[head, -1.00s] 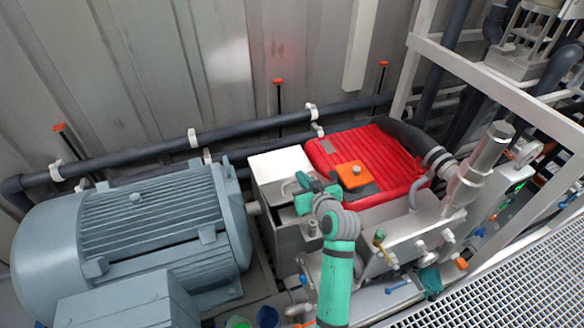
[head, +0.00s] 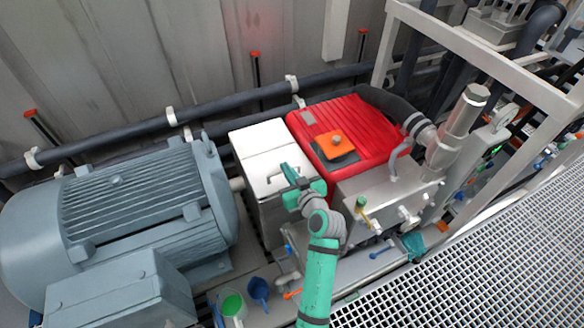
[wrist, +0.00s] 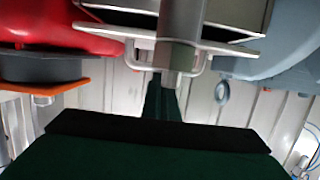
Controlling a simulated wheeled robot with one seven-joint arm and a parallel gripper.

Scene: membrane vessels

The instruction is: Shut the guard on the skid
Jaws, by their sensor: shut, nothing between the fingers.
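The guard is a pale metal box cover (head: 262,137) between the grey motor and the red pump housing, with a thin bar handle on its panel. My gripper (head: 290,174), green with its fingers together and empty, is at the handle's right end. In the wrist view the handle (wrist: 144,66) spans just beyond the dark fingertips (wrist: 165,92), below metal plates and a grey cylinder. I cannot tell whether the fingers touch it. I cannot tell whether the guard is fully down; my gripper hides part of its right edge.
The grey motor (head: 135,205) stands left of the guard. The red housing (head: 365,130), with an orange-topped block (head: 334,145), is close on the right. Valves and a steel pipe (head: 462,120) stand further right. Grating (head: 480,250) is clear at lower right.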

